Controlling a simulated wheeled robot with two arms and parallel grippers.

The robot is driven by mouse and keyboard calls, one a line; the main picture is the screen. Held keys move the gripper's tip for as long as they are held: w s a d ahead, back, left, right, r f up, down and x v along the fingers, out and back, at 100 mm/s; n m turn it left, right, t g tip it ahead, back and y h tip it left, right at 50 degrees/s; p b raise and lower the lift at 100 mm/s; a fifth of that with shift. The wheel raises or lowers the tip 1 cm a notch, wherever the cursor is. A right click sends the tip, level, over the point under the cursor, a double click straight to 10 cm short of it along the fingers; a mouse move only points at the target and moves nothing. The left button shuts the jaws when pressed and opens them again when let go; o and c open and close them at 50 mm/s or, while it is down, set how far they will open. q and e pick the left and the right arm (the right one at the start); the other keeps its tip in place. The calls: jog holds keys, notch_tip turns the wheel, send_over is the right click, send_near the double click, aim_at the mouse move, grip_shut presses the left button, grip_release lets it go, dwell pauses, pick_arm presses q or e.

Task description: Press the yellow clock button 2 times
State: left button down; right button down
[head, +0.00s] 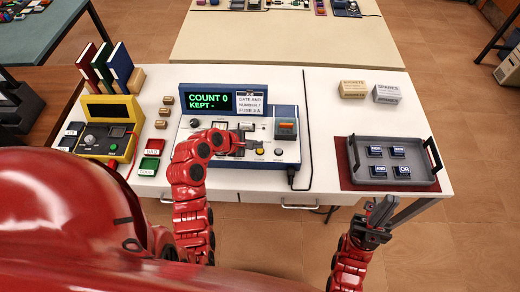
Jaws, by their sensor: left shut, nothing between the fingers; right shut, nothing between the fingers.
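The blue and white console (262,180) stands in the middle of the white table. Its screen (207,102) reads "COUNT 0" and "KEPT -". The yellow clock button (259,151) is a small round button on the panel's lower right, beside a pale button (278,152). My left gripper (241,146) is shut and empty over the panel, just left of the yellow button. I cannot tell its height above the panel. My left arm hides part of the panel's left side. My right gripper (378,214) is shut and empty in front of the table's front right edge.
A grey tray (431,168) with several dark labelled blocks lies at the right. A yellow meter (106,143), books (104,66) and red and green bins (148,166) are at the left. Two small boxes (353,89) stand behind the tray. A black cable runs beside the console.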

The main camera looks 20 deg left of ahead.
aim_at(257, 152)
pick_arm(q)
jog(key=shift+f, duration=0.1)
jog(key=shift+f, duration=0.25)
jog(key=shift+f, duration=0.5)
dwell(0.6)
jog(key=shift+r, duration=0.1)
jog(key=shift+r+p, duration=0.8)
jog(key=shift+p, duration=0.05)
notch_tip(257, 152, up, 5)
jog(key=p, duration=0.4)
dwell(2.5)
